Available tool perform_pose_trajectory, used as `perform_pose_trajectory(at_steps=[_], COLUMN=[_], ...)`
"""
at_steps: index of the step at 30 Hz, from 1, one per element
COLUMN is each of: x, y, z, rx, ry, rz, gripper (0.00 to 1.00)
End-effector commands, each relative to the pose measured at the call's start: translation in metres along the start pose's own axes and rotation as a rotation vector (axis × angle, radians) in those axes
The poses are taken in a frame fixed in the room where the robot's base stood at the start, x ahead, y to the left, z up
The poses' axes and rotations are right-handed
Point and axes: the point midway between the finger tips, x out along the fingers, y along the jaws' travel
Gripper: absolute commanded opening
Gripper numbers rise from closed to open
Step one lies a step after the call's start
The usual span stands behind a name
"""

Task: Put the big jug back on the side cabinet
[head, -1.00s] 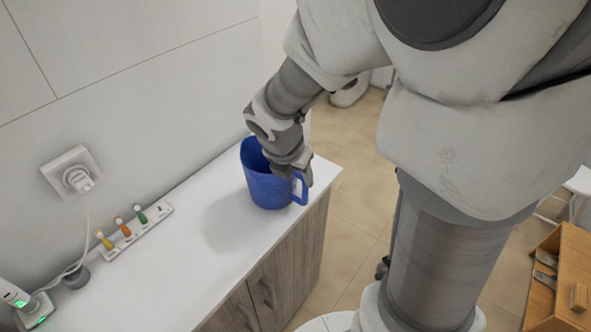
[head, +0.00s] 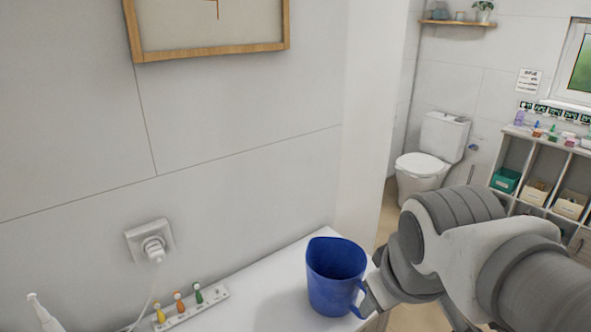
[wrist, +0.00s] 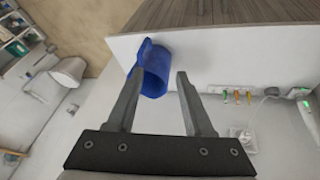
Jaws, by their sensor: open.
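The big blue jug (head: 335,272) stands upright on the white top of the side cabinet (head: 270,283), near its far right end. Its handle (head: 359,297) faces right, toward my arm. My gripper (head: 373,298) is at the handle side, largely hidden in the head view by my arm and the picture edge. In the wrist view my gripper (wrist: 164,76) is open, with its two fingers spread. The jug (wrist: 154,72) shows beyond and between the fingertips there. I cannot tell whether a finger touches the handle.
A power strip (head: 190,306) with coloured plugs lies along the wall on the cabinet top, below a wall socket (head: 151,243). A white wall corner rises behind the jug. A toilet (head: 430,160) and a shelf unit (head: 548,170) stand farther right.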

Motion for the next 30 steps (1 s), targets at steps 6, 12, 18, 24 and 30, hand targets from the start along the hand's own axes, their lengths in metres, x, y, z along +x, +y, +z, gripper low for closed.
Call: perform_pose_trajectory(at_steps=[6, 12, 18, 24, 30], x=[-0.017, -0.018, -0.018, -0.018, -0.018], y=[-0.011, -0.013, -0.012, -0.012, -0.012], z=[0.01, 0.011, 0.011, 0.011, 0.011], rx=[0.297, 0.338, 0.335, 0.334, 0.334], ry=[0.048, 0.051, 0.051, 0.051, 0.051], rz=[-0.044, -0.051, -0.05, -0.05, -0.05], gripper=[0.52, 0.52, 0.52, 0.52, 0.52])
